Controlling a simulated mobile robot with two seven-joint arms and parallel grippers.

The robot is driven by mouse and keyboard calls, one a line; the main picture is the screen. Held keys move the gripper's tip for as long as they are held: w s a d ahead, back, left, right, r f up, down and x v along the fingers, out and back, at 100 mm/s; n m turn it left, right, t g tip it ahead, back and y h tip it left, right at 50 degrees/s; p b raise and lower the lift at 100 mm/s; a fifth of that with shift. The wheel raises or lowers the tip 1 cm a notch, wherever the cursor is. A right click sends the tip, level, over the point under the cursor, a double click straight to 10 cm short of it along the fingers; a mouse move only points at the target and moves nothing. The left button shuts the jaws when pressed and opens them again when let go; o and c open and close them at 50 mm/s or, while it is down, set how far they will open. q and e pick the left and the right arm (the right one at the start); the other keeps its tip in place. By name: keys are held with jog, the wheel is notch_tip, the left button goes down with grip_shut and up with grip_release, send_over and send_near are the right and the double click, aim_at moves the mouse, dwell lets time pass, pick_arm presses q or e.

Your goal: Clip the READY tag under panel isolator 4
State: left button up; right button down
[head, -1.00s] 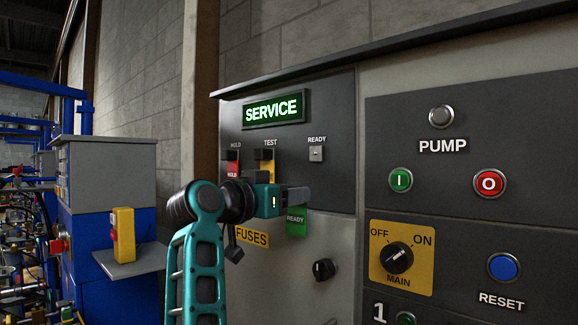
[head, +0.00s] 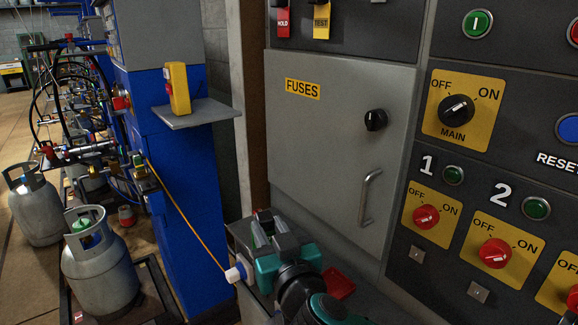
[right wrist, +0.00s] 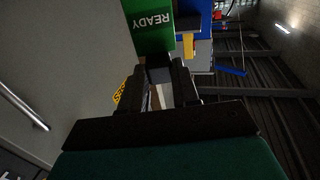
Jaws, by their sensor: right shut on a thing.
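The green READY tag (right wrist: 154,24) is held at the fingertips of my right gripper (right wrist: 160,72) in the right wrist view, its lettering upside down. My right gripper (head: 268,238) also shows low in the head view, in front of the grey fuse door, but I cannot make out the tag there. Isolator 1 (head: 426,217) and isolator 2 (head: 495,253) are red knobs on yellow plates, with small square metal fittings (head: 417,254) below them. A third plate is cut off at the right edge. Isolator 4 and my left gripper are out of view.
The fuse door has a projecting handle (head: 371,198) and a black knob (head: 375,120). A red HOLD tag (head: 282,22) and yellow TEST tag (head: 321,24) hang above. A blue cabinet (head: 172,180) with a projecting shelf (head: 195,114) and gas cylinders (head: 99,268) stand left.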

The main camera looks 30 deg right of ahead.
jog(key=s+a+f+n+y, duration=0.2)
jog(key=s+a+f+y, duration=0.1)
jog(key=s+f, duration=0.1)
jog(key=shift+a+f, duration=0.2)
jog(key=shift+f, duration=0.3)
